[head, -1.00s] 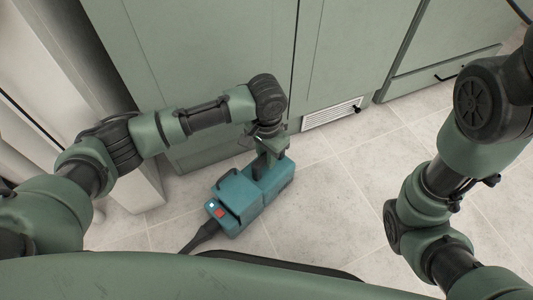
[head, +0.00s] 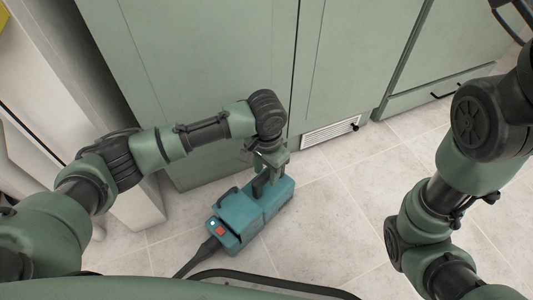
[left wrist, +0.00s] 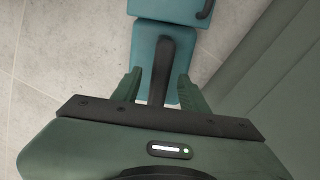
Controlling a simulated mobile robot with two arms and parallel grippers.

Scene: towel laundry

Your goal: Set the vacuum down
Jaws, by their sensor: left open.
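The vacuum (head: 232,212) is a teal box with a black handle and a red button, resting on the tiled floor in front of the green cabinets. My left gripper (head: 265,178) is over its far end, pointing down. In the left wrist view, the open fingers of my left gripper (left wrist: 160,88) stand on either side of the black handle (left wrist: 163,65), with gaps visible. The teal body (left wrist: 150,35) shows beneath. My right arm is at the right of the head view, but its gripper is out of view.
Green cabinets (head: 200,80) stand close behind the vacuum, with a white vent (head: 330,131) low in one. A black hose (head: 200,258) runs from the vacuum's near end toward my base. Bare floor tiles (head: 340,220) lie to the right.

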